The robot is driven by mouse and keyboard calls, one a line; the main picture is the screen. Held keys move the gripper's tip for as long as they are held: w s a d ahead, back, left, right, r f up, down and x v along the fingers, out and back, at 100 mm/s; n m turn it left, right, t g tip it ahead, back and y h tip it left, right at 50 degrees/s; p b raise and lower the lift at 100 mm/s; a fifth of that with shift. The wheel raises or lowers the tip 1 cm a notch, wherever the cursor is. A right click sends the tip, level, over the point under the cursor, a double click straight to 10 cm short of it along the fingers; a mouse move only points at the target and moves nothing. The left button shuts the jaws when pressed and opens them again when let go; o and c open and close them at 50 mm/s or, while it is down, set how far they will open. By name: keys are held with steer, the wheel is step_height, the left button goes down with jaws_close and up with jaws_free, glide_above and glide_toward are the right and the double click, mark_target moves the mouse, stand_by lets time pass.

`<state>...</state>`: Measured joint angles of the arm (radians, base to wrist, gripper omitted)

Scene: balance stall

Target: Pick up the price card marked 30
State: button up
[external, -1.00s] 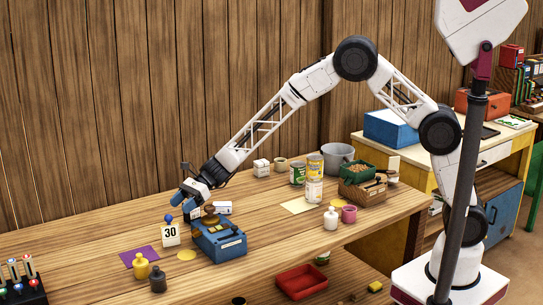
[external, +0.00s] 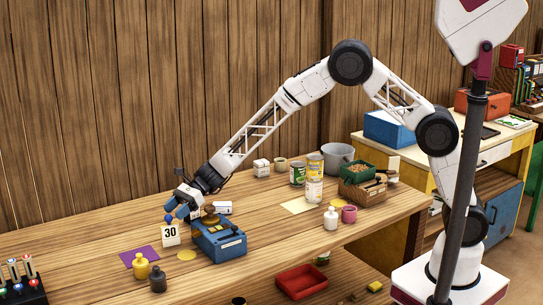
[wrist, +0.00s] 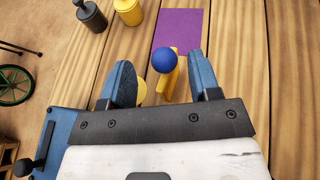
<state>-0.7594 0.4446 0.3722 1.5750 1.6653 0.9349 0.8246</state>
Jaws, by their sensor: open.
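The price card marked 30 (external: 171,235) stands upright on the bench, a white card with a blue ball on top. In the wrist view its blue ball (wrist: 165,60) and a narrow yellow part (wrist: 168,82) show from above; the printed face is not visible there. My gripper (external: 176,209) is just above the card, close to the ball. In the wrist view my open gripper (wrist: 163,80) has one finger on each side of the ball and yellow part, with gaps on both sides.
A blue balance (external: 220,243) stands close on the card's right. A purple mat (external: 140,257) and a yellow disc (external: 187,254) lie nearby. A yellow weight (external: 141,267) and a dark weight (external: 158,280) stand in front.

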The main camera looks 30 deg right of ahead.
mark_target(170, 231)
steer(key=shift+x, duration=2.6)
steer(key=shift+w, duration=0.15)
jaws_close()
